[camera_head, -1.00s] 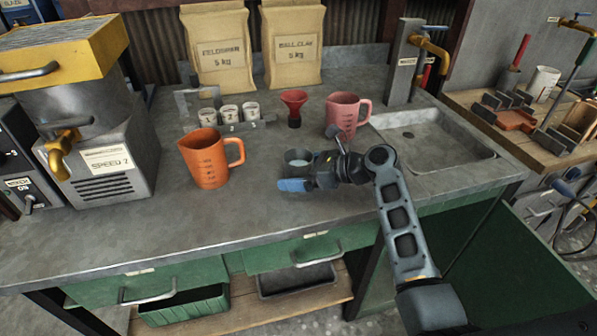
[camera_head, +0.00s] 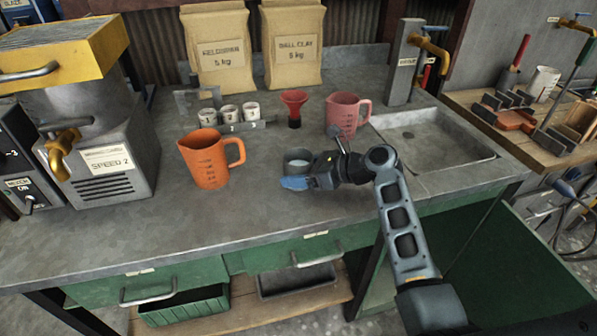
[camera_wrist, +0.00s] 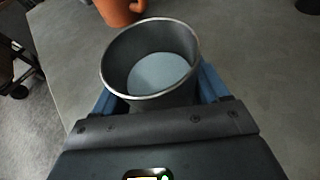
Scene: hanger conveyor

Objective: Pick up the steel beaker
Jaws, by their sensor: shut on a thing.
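The steel beaker (camera_head: 297,157) stands on the grey worktop, partly hidden behind my gripper in the head view. In the wrist view the beaker (camera_wrist: 150,62) is a dark grey cup with a bright rim and pale blue-grey contents. My gripper (camera_head: 291,182) has blue fingers. In the wrist view my gripper (camera_wrist: 158,95) has one finger on each side of the beaker, shut on it. The beaker looks upright; whether its base touches the worktop cannot be told.
An orange jug (camera_head: 208,160) stands left of the beaker. A pink jug (camera_head: 346,115), a red funnel (camera_head: 294,103) and a rack of small cups (camera_head: 229,115) stand behind. A sink (camera_head: 432,143) is at right. The front left worktop (camera_head: 110,240) is clear.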

